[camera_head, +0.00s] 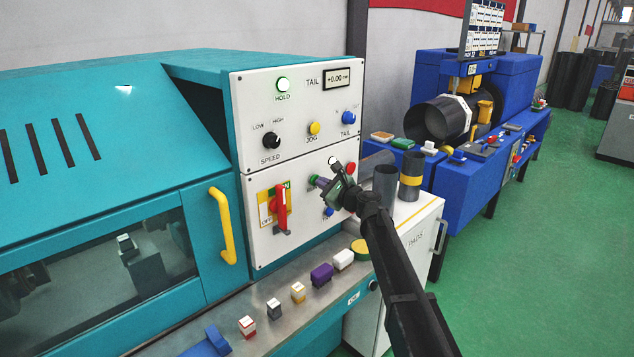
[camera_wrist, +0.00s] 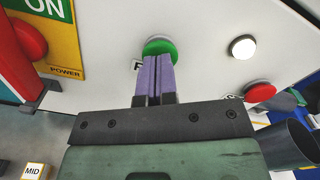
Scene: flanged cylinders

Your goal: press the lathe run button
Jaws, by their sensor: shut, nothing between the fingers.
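The lathe's white control panel (camera_head: 258,180) faces me on the teal machine. A round green button (camera_wrist: 160,46) is on its lower plate, and a label beside it is mostly hidden, with only its first letter showing. My gripper (camera_wrist: 157,58) is shut with nothing in it, its two purple fingers side by side. The fingertips overlap the lower part of the green button in the wrist view; I cannot tell whether they touch it. In the head view my gripper (camera_head: 320,182) covers most of the green button (camera_head: 312,179).
A white button (camera_wrist: 243,47) and a red button (camera_wrist: 260,92) sit right of the green one. The red power switch (camera_head: 281,206) is left. Dark cylinders (camera_head: 385,186) stand close on the right. Small blocks (camera_head: 298,292) line the ledge below.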

